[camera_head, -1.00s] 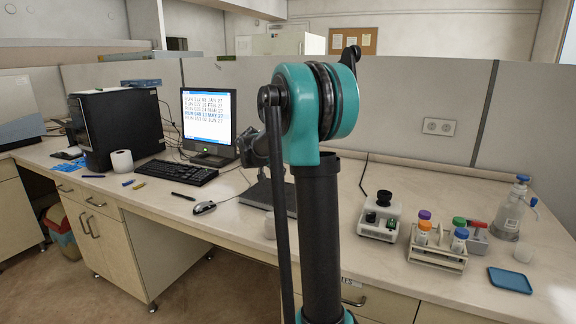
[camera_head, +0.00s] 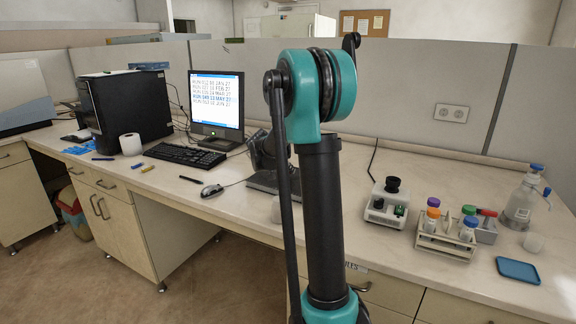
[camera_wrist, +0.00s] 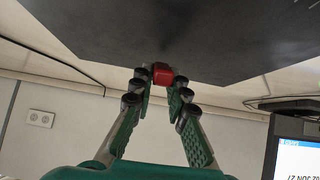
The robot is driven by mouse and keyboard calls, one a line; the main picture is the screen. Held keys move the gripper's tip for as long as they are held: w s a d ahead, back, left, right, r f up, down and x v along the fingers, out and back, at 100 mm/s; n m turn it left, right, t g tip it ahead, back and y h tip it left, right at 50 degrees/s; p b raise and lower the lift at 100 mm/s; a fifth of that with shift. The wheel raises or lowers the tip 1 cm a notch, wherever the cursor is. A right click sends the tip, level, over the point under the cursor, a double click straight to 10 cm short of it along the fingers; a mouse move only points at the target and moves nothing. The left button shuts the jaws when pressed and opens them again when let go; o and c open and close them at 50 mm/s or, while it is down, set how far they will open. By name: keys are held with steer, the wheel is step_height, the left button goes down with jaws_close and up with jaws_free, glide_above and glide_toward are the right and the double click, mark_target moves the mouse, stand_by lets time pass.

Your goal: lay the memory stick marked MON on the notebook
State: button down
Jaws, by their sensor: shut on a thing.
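My gripper (camera_wrist: 160,82) shows in the wrist view, its two fingers closed on a small red piece (camera_wrist: 162,73), which looks like the memory stick. No marking on it can be read. A broad dark grey slab, likely the notebook (camera_wrist: 200,30), lies just beyond the fingertips; whether the red piece touches it I cannot tell. In the head view a dark flat thing, likely the same notebook (camera_head: 262,183), lies on the desk right of the mouse. My arm covers part of it and hides the fingertips there.
The monitor (camera_head: 216,100) with a run list, keyboard (camera_head: 184,155) and mouse (camera_head: 212,190) stand to the left. A small white device (camera_head: 386,204), a tube rack (camera_head: 446,240), a wash bottle (camera_head: 520,205) and a blue tray (camera_head: 518,269) stand right. A partition wall rises behind the desk.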

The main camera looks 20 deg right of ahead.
steer(key=shift+f, duration=0.25)
steer(key=c, duration=1.4)
jaws_free()
steer(key=v, duration=1.2)
steer(key=shift+s, duration=0.1)
